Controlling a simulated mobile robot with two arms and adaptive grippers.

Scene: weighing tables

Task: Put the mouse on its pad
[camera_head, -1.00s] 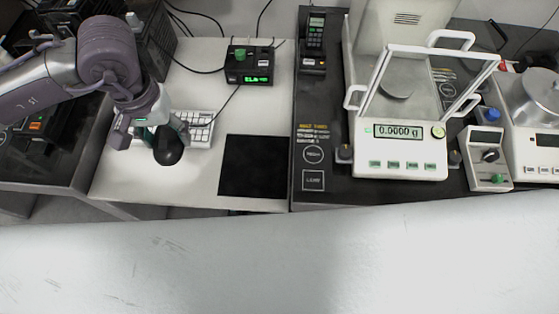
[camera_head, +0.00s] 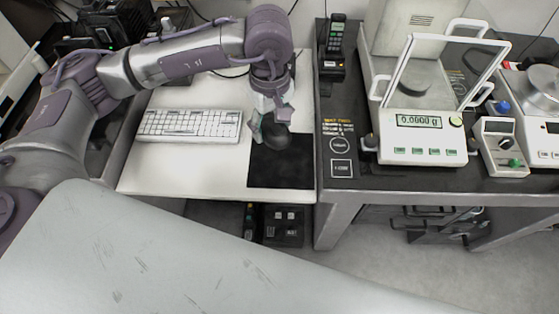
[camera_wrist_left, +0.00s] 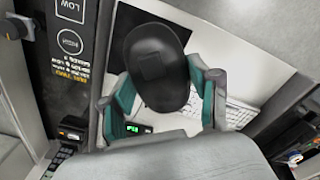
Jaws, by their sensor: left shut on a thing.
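The black mouse (camera_head: 278,137) is held between the fingers of my left gripper (camera_head: 271,125). In the head view it overlaps the upper part of the black square pad (camera_head: 280,170); I cannot tell whether it touches the pad. In the left wrist view the mouse (camera_wrist_left: 155,62) sits between the teal-padded fingers of my left gripper (camera_wrist_left: 160,88), which are shut on it. The gripper hides part of the pad's upper area in the head view. My right gripper is in neither view.
A white keyboard (camera_head: 190,124) lies on the white table (camera_head: 160,178) left of the pad. To the right, a dark bench holds a phone (camera_head: 336,45), a glass-doored balance (camera_head: 423,135) and a small white device (camera_head: 502,148). The pad's lower part is clear.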

